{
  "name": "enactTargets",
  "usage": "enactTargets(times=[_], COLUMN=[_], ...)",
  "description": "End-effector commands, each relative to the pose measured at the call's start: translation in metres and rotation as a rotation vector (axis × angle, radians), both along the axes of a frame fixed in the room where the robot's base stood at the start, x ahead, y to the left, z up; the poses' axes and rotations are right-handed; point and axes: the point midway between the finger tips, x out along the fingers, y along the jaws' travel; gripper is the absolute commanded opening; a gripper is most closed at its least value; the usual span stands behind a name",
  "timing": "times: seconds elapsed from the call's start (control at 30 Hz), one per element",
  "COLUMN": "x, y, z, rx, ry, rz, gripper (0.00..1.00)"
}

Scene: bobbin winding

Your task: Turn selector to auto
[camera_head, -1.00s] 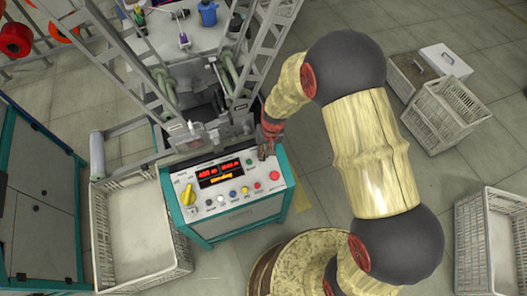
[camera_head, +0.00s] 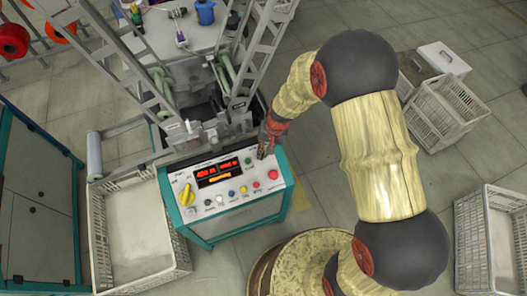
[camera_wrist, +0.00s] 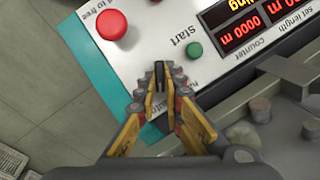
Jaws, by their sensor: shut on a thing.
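The control panel (camera_head: 222,222) is a white and teal box below the machine frame. The selector (camera_wrist: 159,72) is a small dark knob near the panel's edge in the wrist view, beside the green start button (camera_wrist: 194,50). My gripper (camera_wrist: 160,82) has its fingertips on both sides of the knob and is shut on it. In the head view my gripper (camera_head: 263,152) is at the panel's upper right corner, and its fingers mostly hide the selector there.
A red mushroom button (camera_wrist: 112,25) is close to my fingers. A yellow knob (camera_head: 187,195), small coloured buttons and a red digital display (camera_head: 216,172) share the panel. Metal frame parts stand right behind it. A white crate (camera_head: 138,240) stands left of the panel.

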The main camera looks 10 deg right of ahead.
Motion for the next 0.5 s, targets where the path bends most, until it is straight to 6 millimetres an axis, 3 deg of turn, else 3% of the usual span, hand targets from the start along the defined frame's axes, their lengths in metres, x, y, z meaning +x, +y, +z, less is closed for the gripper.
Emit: enactTargets(times=[0.33, 0.5], x=[-0.0004, -0.0003], y=[0.0000, 0.0000], z=[-0.0003, -0.0002], rx=[0.000, 0.000], ry=[0.001, 0.001], rz=[0.000, 0.000], gripper=[0.27, 0.27])
